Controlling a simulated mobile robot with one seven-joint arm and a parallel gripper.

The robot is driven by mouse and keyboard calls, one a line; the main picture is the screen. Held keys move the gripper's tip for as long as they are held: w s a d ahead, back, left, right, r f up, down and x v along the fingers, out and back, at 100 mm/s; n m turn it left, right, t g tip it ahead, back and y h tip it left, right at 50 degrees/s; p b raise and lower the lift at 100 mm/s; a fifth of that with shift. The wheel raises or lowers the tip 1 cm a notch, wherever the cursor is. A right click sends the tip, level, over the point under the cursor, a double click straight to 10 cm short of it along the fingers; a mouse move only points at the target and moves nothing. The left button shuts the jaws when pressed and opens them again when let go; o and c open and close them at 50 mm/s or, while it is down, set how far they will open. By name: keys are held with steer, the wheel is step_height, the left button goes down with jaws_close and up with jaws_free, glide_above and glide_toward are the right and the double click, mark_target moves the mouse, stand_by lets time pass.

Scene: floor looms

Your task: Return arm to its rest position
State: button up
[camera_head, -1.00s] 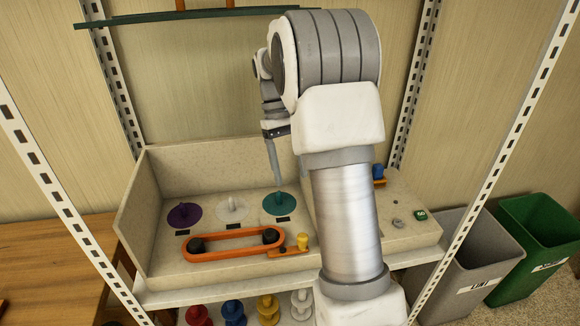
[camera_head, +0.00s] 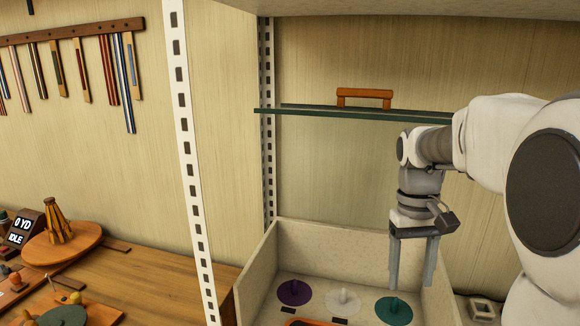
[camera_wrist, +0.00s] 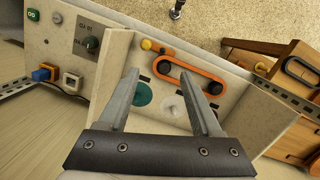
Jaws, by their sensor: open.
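My gripper (camera_head: 411,262) is open and empty. In the head view it points down, above the right part of the pale walled board. My arm comes in from the right edge. In the wrist view the two fingers of my gripper (camera_wrist: 172,95) are spread wide, with nothing between them but the board behind.
The walled board (camera_head: 262,268) carries purple (camera_head: 294,292), white (camera_head: 343,301) and teal (camera_head: 394,310) discs with pegs. An orange loop (camera_wrist: 190,74) lies on it. A white post (camera_head: 190,150) stands left.

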steer(key=s+a+r+t, duration=0.1)
steer(key=s+a+t, duration=0.2)
steer(key=s, duration=0.4)
steer(key=s+a+r+t, duration=0.1)
steer(key=s+a+t, duration=0.3)
steer(key=s, duration=0.4)
steer(key=shift+s+a, duration=0.3)
steer(key=shift+a, duration=0.4)
